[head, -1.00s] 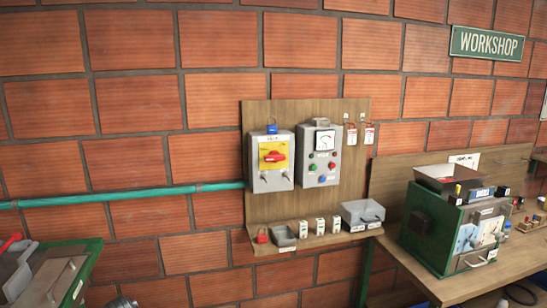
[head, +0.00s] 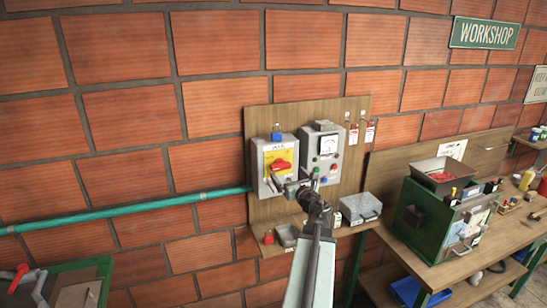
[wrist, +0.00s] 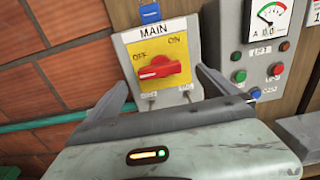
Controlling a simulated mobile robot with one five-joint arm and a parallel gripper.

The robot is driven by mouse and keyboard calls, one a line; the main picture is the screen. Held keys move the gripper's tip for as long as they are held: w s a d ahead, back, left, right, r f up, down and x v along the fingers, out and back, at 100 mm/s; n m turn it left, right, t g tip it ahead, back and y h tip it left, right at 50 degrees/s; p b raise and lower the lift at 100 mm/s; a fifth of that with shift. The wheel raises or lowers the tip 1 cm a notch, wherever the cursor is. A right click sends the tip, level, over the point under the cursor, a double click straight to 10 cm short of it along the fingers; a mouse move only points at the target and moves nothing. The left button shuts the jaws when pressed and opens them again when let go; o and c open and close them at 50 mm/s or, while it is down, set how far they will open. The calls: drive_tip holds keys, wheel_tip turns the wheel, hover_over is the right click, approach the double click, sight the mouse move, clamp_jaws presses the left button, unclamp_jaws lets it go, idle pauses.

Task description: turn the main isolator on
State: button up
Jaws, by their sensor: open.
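The main isolator is a grey box (head: 263,187) on the wooden wall board, with a yellow plate marked MAIN, OFF and ON. Its red rotary handle (head: 282,166) lies roughly level across the plate; the wrist view shows the handle (wrist: 160,67) below the OFF and ON words, slightly tilted. Which word it points to I cannot tell. My gripper (head: 289,187) is in front of the isolator's lower part. In the wrist view my gripper (wrist: 163,82) is open, one finger on each side of the handle, with gaps. No contact with the handle shows.
A blue padlock (head: 276,135) is at the isolator's top. A grey meter box (head: 322,150) with buttons stands close to the right. A small shelf below holds a grey case (head: 360,208). A green pipe (head: 130,210) runs along the wall at left.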

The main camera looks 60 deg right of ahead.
sight(283, 166)
drive_tip(key=x, duration=0.8)
drive_tip(key=shift+w, duration=0.1)
drive_tip(key=shift+a, duration=0.1)
drive_tip(key=c, duration=1.4)
drive_tip(key=shift+o, duration=0.2)
drive_tip(key=shift+m, duration=0.3)
drive_tip(key=m, duration=0.9)
drive_tip(key=shift+s+d, duration=0.2)
drive_tip(key=shift+d, duration=0.05)
drive_tip(key=m, duration=0.4)
drive_tip(key=shift+s+d+f+m, duration=0.1)
drive_tip(key=shift+m, duration=2.3)
